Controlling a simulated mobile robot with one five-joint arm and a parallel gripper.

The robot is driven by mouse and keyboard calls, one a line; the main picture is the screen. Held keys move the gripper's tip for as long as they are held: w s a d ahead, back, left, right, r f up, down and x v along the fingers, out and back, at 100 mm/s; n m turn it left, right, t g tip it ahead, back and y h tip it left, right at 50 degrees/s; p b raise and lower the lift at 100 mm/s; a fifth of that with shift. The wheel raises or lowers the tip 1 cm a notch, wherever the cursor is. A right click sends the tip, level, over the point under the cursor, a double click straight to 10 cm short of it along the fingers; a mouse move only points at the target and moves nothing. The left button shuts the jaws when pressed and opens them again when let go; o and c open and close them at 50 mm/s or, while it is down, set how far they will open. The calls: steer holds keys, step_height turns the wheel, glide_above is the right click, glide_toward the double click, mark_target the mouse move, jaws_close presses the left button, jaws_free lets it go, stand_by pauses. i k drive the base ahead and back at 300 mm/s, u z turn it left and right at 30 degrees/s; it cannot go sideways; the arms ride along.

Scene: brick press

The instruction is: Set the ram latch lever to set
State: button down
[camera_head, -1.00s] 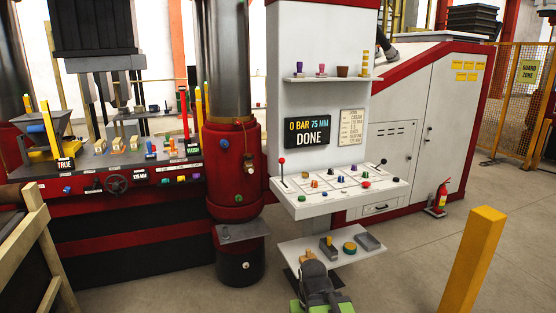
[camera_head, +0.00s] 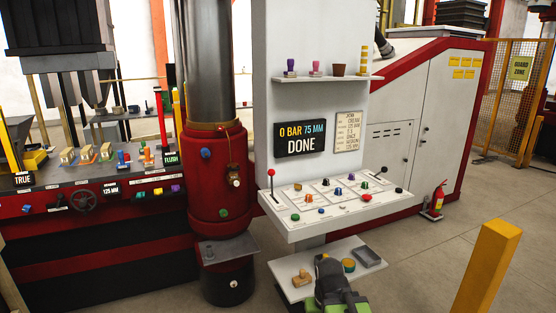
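No label naming the ram latch lever is readable, so I cannot tell which lever it is. A lever with a red ball knob (camera_head: 271,173) stands upright at the left end of the white console (camera_head: 300,233). A lever with a black knob (camera_head: 384,169) leans at the console's back right. A tall red bar (camera_head: 161,118) stands on the press bed at the left. The dark end of my arm with my gripper (camera_head: 326,263) is low in front, over the lower shelf and apart from the console levers. Its fingers cannot be made out.
The lower shelf (camera_head: 284,268) holds a wooden-looking piece (camera_head: 302,278), a yellow disc (camera_head: 348,265) and a grey tray (camera_head: 368,257). A red column (camera_head: 214,185) stands left of the console. A yellow post (camera_head: 486,270) stands at right, with open floor between it and the cabinet.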

mark_target(271, 172)
steer(key=u, duration=0.25)
steer(key=i, duration=1.05)
steer(key=u, duration=0.65)
steer(key=i, duration=0.45)
steer(key=u, duration=0.5)
